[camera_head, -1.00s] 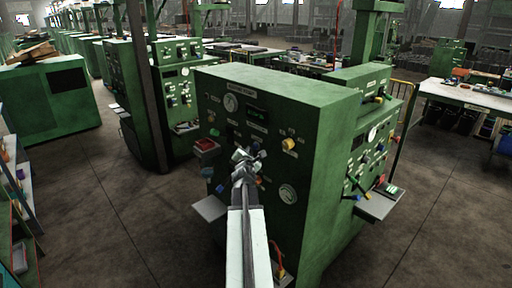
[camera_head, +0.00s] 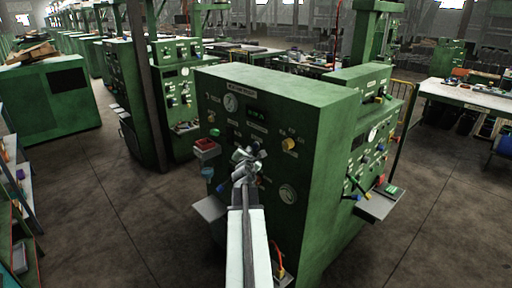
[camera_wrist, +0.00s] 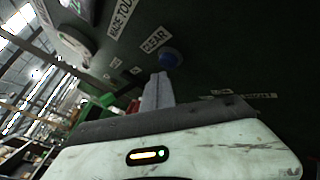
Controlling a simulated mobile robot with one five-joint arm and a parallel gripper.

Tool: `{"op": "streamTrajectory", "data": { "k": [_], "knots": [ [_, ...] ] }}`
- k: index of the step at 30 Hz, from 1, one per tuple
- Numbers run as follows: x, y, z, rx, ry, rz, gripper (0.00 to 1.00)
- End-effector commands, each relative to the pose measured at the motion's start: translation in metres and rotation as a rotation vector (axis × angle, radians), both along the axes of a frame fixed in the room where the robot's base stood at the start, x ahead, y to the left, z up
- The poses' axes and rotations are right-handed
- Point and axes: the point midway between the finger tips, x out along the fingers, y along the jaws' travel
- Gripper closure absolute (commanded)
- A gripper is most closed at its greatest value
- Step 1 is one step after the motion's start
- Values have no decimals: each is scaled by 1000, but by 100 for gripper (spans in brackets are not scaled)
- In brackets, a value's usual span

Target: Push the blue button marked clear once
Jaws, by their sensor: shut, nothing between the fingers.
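The blue button (camera_wrist: 171,58) is round and sits on the dark green panel beside the white label CLEAR (camera_wrist: 155,40) in the wrist view. My gripper (camera_wrist: 159,76) is shut and empty, and its fingertips end just below the button in that picture. I cannot tell whether they touch it. In the head view my gripper (camera_head: 247,154) is in front of the green machine's face (camera_head: 270,218), near the middle of its controls. Its tip covers part of the panel there, and the blue button is hard to make out.
A red-topped box (camera_head: 206,147) and a yellow knob (camera_head: 289,144) are on the panel around my gripper. A round dial (camera_head: 287,194) is lower right. A grey shelf (camera_head: 209,208) juts out at lower left. The floor (camera_head: 120,225) left of the machine is clear.

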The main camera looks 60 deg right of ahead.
Motion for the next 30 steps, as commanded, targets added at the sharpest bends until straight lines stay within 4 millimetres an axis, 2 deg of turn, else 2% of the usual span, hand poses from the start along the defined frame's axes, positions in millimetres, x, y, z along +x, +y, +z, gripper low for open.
{"op": "streamTrajectory", "data": {
  "k": [6, 30],
  "knots": [
    [1, -8, 0, 0, -1, 0, 100],
    [-1, -12, 0, 0, -1, 0, 100]
  ]
}}
